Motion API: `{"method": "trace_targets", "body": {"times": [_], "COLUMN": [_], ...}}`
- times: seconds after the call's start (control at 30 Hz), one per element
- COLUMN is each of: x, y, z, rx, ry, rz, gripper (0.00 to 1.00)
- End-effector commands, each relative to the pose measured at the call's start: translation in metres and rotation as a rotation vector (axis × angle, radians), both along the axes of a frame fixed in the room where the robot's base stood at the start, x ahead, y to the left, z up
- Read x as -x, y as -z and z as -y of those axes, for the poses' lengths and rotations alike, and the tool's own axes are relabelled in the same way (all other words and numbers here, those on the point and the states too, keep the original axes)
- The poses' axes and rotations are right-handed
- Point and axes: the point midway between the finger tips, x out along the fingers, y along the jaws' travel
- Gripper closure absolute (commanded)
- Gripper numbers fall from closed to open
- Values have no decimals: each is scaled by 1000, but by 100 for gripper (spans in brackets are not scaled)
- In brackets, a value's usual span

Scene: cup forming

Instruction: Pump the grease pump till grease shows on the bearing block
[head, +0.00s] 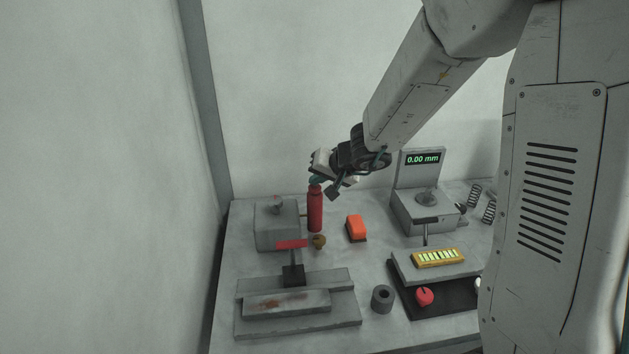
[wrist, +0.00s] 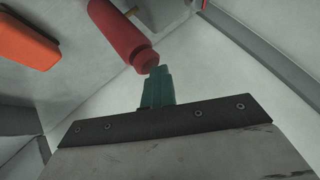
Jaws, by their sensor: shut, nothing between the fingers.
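A red upright cylinder (head: 315,212), which looks like the grease pump, stands at the back left of the bench. My gripper (head: 316,181) is shut and empty, with its teal fingertips right at the cylinder's top. In the wrist view, the fingertips (wrist: 158,76) meet or nearly meet the narrow end of the red cylinder (wrist: 122,32); I cannot tell whether they touch. A grey block (head: 277,230) with a round knob on top stands just left of the cylinder and may be the bearing block. No grease can be made out on it.
A brass knob (head: 319,241) and an orange block (head: 356,228) are close by. A red-handled clamp (head: 291,244) stands on a stepped grey plate (head: 300,318) in front. A gauge reading 0.00 mm (head: 422,159) stands at right.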

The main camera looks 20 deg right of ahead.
Motion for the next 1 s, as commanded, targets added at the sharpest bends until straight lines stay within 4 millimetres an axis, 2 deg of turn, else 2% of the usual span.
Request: {"method": "trace_targets", "body": {"times": [0.37,1.0], "x": [1,0], "y": [1,-31], "z": [0,0], "rx": [1,0], "ry": [1,1], "rz": [-3,-1], "gripper": [100,100]}}
